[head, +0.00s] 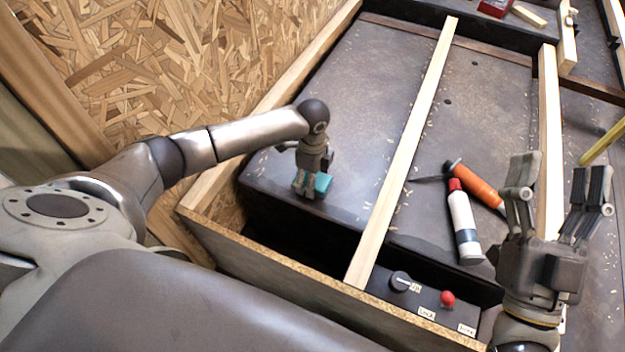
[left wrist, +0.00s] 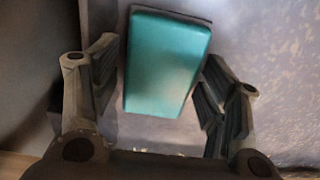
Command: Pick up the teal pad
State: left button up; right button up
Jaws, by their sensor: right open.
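The teal pad (head: 322,183) is a small block at the dark grey surface on the far side of the front wooden edge, partly hidden by my left gripper in the head view. My left gripper (head: 308,190) points down at it. In the left wrist view the teal pad (left wrist: 165,62) fills the space between the two spread fingers of my left gripper (left wrist: 158,95). A gap shows beside the left finger; the right finger is very close to the pad, and contact cannot be told. My right gripper (head: 556,190) is open and empty at the right, fingers pointing up.
A wooden strip (head: 405,150) runs across the grey surface (head: 365,80) right of the pad. A white bottle with a red cap (head: 464,225) and an orange-handled tool (head: 477,186) lie beyond it. A chipboard wall (head: 190,50) rises at left. A knob and red button (head: 447,298) sit in front.

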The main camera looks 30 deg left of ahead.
pick_arm(q)
jog(key=c, duration=0.7)
jog(key=shift+s, duration=0.1)
jog(key=shift+c, duration=0.2)
jog(key=shift+r, duration=0.15)
notch_tip(320, 180, up, 4)
jog(key=shift+r+p, duration=0.1)
jog(key=shift+p, duration=0.95)
notch_tip(320, 180, up, 5)
jog(key=shift+f+p, duration=0.1)
jog(key=shift+p, duration=0.85)
jog(key=shift+r, duration=0.4)
pick_arm(e)
notch_tip(320, 180, down, 18)
jog(key=d+g+h, duration=0.2)
jog(key=g+h, duration=0.1)
jog(key=g, duration=0.8)
jog(key=shift+d+r+m+h, duration=0.15)
jog(key=shift+d+m+h, duration=0.15)
